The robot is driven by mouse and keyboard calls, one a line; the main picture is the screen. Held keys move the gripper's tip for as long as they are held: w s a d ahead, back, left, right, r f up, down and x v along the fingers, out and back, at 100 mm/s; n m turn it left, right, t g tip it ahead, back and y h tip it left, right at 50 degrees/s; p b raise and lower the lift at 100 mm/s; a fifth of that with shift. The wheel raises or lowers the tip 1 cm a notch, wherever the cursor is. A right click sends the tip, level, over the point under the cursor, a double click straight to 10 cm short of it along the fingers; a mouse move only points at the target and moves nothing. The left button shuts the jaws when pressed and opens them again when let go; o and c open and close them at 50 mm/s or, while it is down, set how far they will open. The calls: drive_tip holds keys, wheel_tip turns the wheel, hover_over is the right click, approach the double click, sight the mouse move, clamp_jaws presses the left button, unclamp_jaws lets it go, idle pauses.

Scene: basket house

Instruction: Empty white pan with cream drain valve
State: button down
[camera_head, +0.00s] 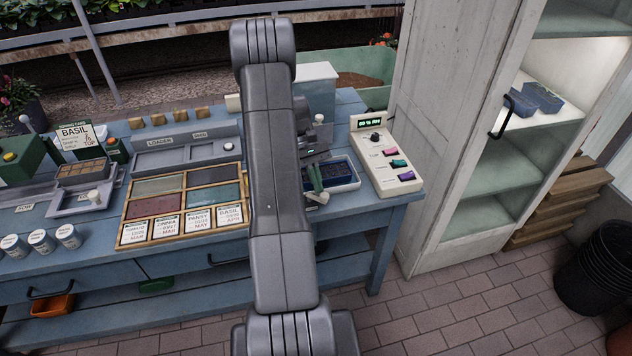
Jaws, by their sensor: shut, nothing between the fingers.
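My gripper (317,188) points down over the right part of the blue bench, partly behind my arm. Its greenish fingers look shut and hold nothing. They are over or beside the left end of a dark-blue tray (346,184); contact cannot be told. Another cream piece (233,103) shows left of my arm. Whether the white vessel is the pan, and its contents, cannot be told.
A white control box (386,160) with a lit display stands at the bench's right end. A wooden seed tray (180,208) and a grey loader (186,148) are to the left. A tall white cabinet (442,130) stands right of the bench. Brick floor (470,310) is open in front.

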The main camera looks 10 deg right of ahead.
drive_tip(key=m+y, duration=0.2)
drive_tip(key=m, duration=0.1)
drive_tip(key=s+m+y, duration=0.1)
drive_tip(key=m+y, duration=0.1)
drive_tip(key=m, duration=0.1)
drive_tip(key=shift+s, duration=0.1)
drive_tip(key=shift+a, duration=0.2)
drive_tip(key=shift+w+a, duration=0.4)
drive_tip(key=shift+a, duration=0.1)
idle(0.4)
